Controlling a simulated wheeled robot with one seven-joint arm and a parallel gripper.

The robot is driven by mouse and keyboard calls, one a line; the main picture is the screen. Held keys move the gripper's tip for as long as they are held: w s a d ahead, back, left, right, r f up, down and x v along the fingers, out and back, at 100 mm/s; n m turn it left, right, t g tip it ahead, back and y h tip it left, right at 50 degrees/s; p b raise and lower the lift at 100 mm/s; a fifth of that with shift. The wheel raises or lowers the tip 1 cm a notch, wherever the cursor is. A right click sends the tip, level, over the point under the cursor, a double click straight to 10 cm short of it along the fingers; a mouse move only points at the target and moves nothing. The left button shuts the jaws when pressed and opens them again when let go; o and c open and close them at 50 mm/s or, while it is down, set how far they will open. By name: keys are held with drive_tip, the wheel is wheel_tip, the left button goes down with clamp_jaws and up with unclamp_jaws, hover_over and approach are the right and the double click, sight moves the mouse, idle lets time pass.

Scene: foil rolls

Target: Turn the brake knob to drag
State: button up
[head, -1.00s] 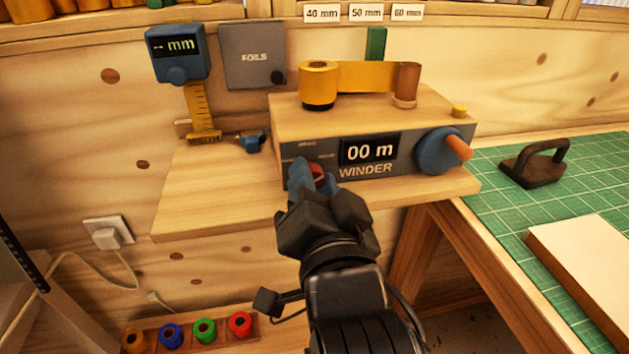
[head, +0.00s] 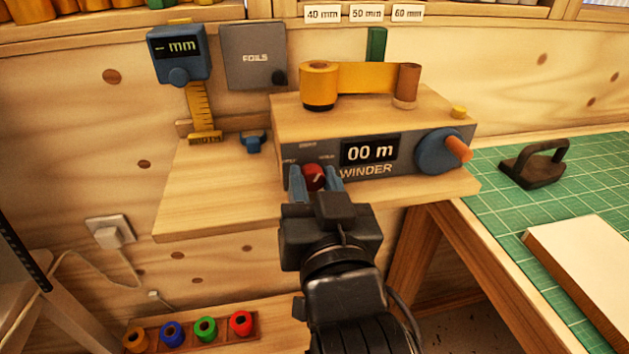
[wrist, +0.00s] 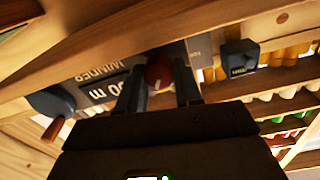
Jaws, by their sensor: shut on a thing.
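The brake knob (head: 315,177) is a red round knob with a pale pointer line on the grey front of the winder (head: 376,183), left of its "00 m" display. In the head view the line slants toward the upper right. The small labels around it are too small to read for sure. My gripper (head: 315,183) has its two blue fingers on the left and right of the knob, shut on it. The wrist view also shows the red knob (wrist: 158,73) between the fingers.
A blue crank with an orange handle (head: 458,149) is at the winder's right end. Gold foil (head: 355,76) spans two rolls on top. A small blue tool (head: 253,141) lies on the shelf at left. A green cutting mat (head: 500,205) lies on the right table.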

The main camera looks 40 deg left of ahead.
drive_tip(key=n, duration=0.6)
drive_tip(key=shift+b, duration=0.35)
idle(0.4)
drive_tip(key=o, duration=0.8)
drive_tip(key=shift+c, duration=0.2)
drive_tip(key=b+v, duration=0.1)
drive_tip(key=v, duration=0.7)
drive_tip(key=shift+w+f, duration=0.1)
drive_tip(key=shift+f, duration=0.05)
